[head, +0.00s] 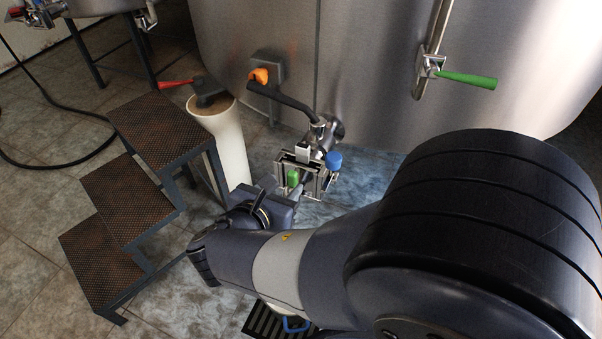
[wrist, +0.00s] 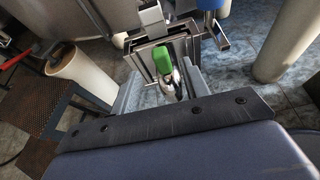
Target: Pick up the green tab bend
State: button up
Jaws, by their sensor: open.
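The green tab bend shows its bright green tab (head: 293,178) low in front of the tank, at a metal bracket (head: 325,179) below the outlet. In the wrist view the green tab (wrist: 163,60) stands upright inside the metal frame, with a rounded metal piece just below it. My gripper (wrist: 162,88) is open, its two grey fingers left and right of the tab, reaching toward the frame. I see no contact with the tab. In the head view my gripper (head: 290,196) is right at the bracket, and my wrist and arm hide part of it.
A blue knob (head: 333,161) sits right of the bracket. A white post (head: 226,142) with a red-handled part (head: 178,84) and dark steps (head: 133,198) stand to the left. The steel tank (head: 375,60) is behind, with a green-handled valve (head: 463,78) and an orange-ended hose (head: 262,77).

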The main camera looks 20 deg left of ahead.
aim_at(290, 181)
jog(key=b+x, duration=0.1)
jog(key=x, duration=0.3)
jog(key=shift+d+f, duration=0.1)
jog(key=shift+d, duration=0.1)
jog(key=shift+c, duration=0.2)
grip_shut()
